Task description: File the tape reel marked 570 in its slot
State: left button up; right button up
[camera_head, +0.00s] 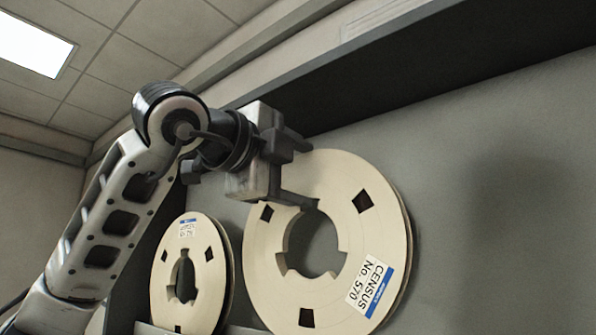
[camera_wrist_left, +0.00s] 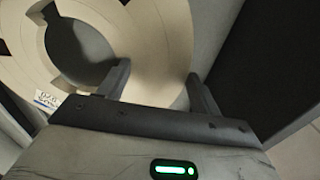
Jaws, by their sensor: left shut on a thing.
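The tape reel marked CENSUS No. 570 (camera_head: 265,255) is a large cream disc with a notched centre hole and several dark square cutouts. It is tilted in the head view, its label (camera_head: 370,287) low on the right. My left gripper (camera_head: 307,173) is shut on its upper-left part, one finger by the outer edge and one at the centre hole. In the left wrist view the reel (camera_wrist_left: 155,35) fills the space between and beyond the left gripper's fingers (camera_wrist_left: 161,82). My right gripper is in neither view. I cannot make out an empty slot.
A smaller-looking cream reel (camera_head: 208,280) with an upside-down label stands left of the held one in the grey rack. A dark ledge (camera_head: 400,95) runs above. The grey panel (camera_head: 500,220) on the right is bare. A blurred label (camera_wrist_left: 45,100) shows in the left wrist view.

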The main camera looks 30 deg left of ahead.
aim_at(295, 211)
pick_arm(q)
jog(key=shift+a, duration=0.1)
dwell(0.4)
jog(key=shift+s+b, duration=0.1)
jog(key=shift+b, duration=0.5)
dwell(0.7)
jog(key=shift+f+b, duration=0.6)
jog(key=shift+b, duration=0.05)
jog(key=shift+f+b, duration=0.7)
jog(key=shift+f, duration=0.15)
jog(key=shift+b, duration=0.3)
dwell(0.3)
jog(key=shift+f+b, duration=1.35)
dwell(0.4)
